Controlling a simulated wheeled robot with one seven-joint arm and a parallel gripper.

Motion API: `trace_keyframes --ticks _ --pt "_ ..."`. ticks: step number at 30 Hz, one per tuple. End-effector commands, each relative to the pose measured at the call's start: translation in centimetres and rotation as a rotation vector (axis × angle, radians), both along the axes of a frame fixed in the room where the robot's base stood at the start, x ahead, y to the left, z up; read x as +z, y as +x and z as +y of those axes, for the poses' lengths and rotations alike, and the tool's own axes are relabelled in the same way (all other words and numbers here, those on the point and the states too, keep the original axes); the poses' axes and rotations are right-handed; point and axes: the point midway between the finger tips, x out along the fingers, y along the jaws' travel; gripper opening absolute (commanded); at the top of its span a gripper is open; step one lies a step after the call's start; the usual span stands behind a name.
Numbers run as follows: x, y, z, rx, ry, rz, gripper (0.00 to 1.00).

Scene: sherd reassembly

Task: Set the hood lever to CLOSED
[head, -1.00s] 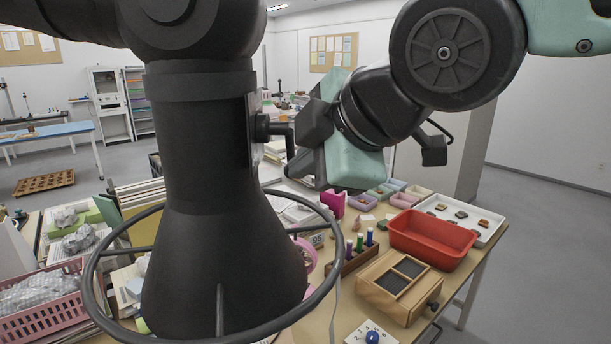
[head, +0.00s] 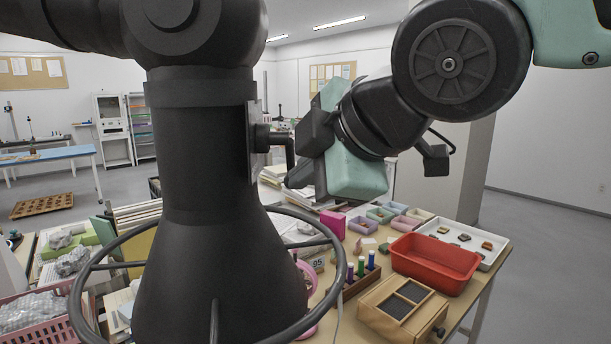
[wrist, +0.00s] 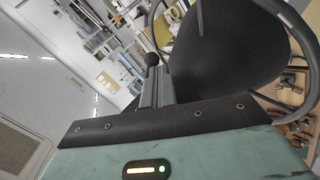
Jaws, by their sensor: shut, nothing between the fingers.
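The hood is a large dark cone (head: 215,240) with a ring around its lower part. Its lever (head: 277,138) sticks out from a plate on its right side and bends downward at the outer end. No lever marking is readable. My gripper (head: 294,179) is just right of the lever, its fingers shut and empty and close to the lever's lower end. In the wrist view the shut grey gripper fingers (wrist: 156,82) point at a black ball knob (wrist: 152,59), close to the cone. Whether they touch it I cannot tell.
The hood's ring (head: 337,262) circles the cone near my arm. Below is a crowded table with a red tray (head: 434,264), a wooden box (head: 400,308), several coloured bottles and small bins. A pink basket (head: 35,318) stands at the left. Open floor lies at the right.

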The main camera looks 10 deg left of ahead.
Motion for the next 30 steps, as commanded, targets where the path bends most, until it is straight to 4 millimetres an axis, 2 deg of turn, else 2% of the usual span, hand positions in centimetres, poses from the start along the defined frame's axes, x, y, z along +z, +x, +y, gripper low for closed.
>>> trace_keyframes --ticks 30 --pt "-0.06 0.21 0.06 0.001 0.008 -0.048 0.00"
